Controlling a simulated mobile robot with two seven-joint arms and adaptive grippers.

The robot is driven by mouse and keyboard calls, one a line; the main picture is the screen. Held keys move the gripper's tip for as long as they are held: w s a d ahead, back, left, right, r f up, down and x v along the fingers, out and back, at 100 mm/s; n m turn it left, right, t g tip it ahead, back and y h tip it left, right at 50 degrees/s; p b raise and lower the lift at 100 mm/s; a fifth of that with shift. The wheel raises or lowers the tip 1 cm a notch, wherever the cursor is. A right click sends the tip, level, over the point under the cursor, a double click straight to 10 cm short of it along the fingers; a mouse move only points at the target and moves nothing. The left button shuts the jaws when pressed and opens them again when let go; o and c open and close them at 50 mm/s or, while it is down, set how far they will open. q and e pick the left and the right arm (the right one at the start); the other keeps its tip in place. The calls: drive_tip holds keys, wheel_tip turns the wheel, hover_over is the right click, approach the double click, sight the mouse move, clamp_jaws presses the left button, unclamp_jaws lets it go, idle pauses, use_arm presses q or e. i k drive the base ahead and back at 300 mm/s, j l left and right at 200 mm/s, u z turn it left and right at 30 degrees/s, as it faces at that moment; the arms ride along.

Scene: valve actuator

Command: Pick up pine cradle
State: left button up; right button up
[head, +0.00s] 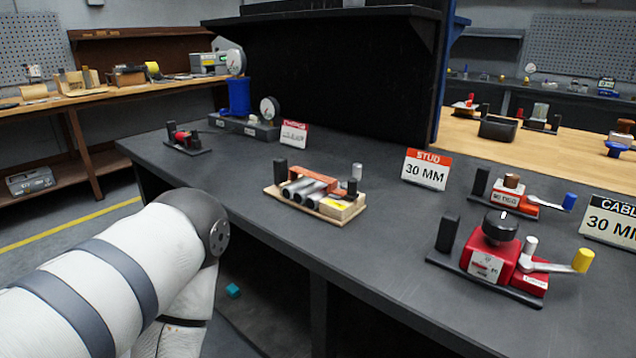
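A pale wooden cradle (338,212), which looks like the pine cradle, sits on the dark workbench (370,255) near the middle of the head view. Several grey metal tubes (303,188) lie side by side on it, with a reddish-brown bar (314,175) behind them. A dark post stands at its left end, and a dark post and a grey post stand at its right. My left arm comes in from the left and bends down in front of the bench, apart from the cradle. Neither gripper shows in the head view.
A red clamp-like device (490,262) with a yellow-tipped handle stands to the right, a smaller one (510,195) behind it. Signs (425,170) stand on the bench. A gauge with a blue stand (238,97) is at back left. Bench surface around the cradle is clear.

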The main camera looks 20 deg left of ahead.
sight(302, 192)
drive_tip(key=i+j+z, duration=0.2)
drive_tip(key=j+z, duration=0.2)
drive_tip(key=j, duration=0.65)
drive_tip(key=j+z, duration=0.35)
drive_tip(key=j, duration=0.75)
